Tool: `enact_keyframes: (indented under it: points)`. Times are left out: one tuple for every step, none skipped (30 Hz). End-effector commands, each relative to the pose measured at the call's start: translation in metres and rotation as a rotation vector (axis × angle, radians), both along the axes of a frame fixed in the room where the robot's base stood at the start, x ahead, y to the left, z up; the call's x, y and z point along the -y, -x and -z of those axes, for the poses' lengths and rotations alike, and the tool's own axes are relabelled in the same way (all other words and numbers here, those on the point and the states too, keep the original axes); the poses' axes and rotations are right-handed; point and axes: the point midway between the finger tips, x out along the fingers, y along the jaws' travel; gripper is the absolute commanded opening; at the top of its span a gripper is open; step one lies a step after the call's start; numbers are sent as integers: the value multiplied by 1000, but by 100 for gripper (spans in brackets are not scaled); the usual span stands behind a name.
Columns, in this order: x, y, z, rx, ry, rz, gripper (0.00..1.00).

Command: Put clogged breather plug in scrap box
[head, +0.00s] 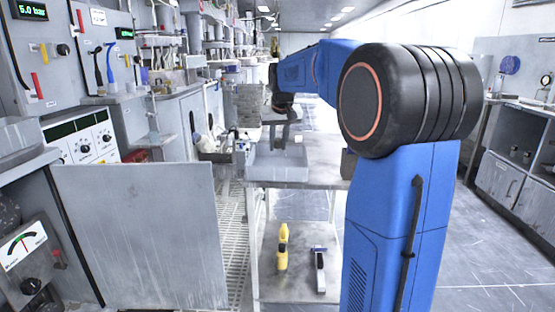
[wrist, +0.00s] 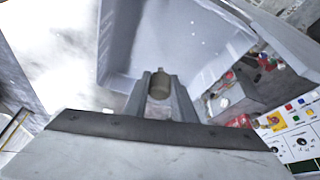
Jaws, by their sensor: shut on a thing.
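My gripper (head: 284,135) hangs over the cart in the head view, at the end of my outstretched arm. In the wrist view my gripper (wrist: 159,77) is shut on a small brass-coloured plug (wrist: 159,86), held between the two fingertips. In the head view the plug is too small to make out. A pale grey open box (head: 277,170) stands on the cart top under my gripper. In the wrist view this box (wrist: 118,50) lies beyond the fingertips, and its visible floor looks empty. I see no label on it.
The cart (head: 320,174) carries a yellow tool (head: 282,247) and another tool (head: 319,270) on its lower shelf. A dark bin (head: 348,164) sits at the cart's right, partly behind my arm. A grey panel (head: 140,235) stands at the front left.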

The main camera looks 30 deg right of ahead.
Motion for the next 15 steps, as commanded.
enact_keyframes:
  points:
    - [0, 1, 7, -2, -1, 0, 2]
    - [0, 0, 10, -1, 0, 0, 2]
    - [0, 0, 13, 0, 0, 0, 2]
    - [0, 0, 14, 0, 0, 0, 2]
    - [0, 0, 15, 0, 0, 0, 2]
    - [0, 0, 17, 0, 0, 0, 2]
    - [0, 0, 19, 0, 0, 0, 2]
    - [0, 0, 21, -1, 0, 0, 2]
    - [0, 0, 25, -1, 0, 0, 2]
    - [0, 0, 29, -1, 0, 0, 2]
    - [0, 0, 33, -2, -1, 0, 2]
    - [0, 0, 38, -2, -1, 0, 2]
    - [0, 0, 42, -1, 0, 0, 2]
    - [0, 0, 46, -2, -1, 0, 2]
    - [0, 0, 50, -1, 0, 0, 2]
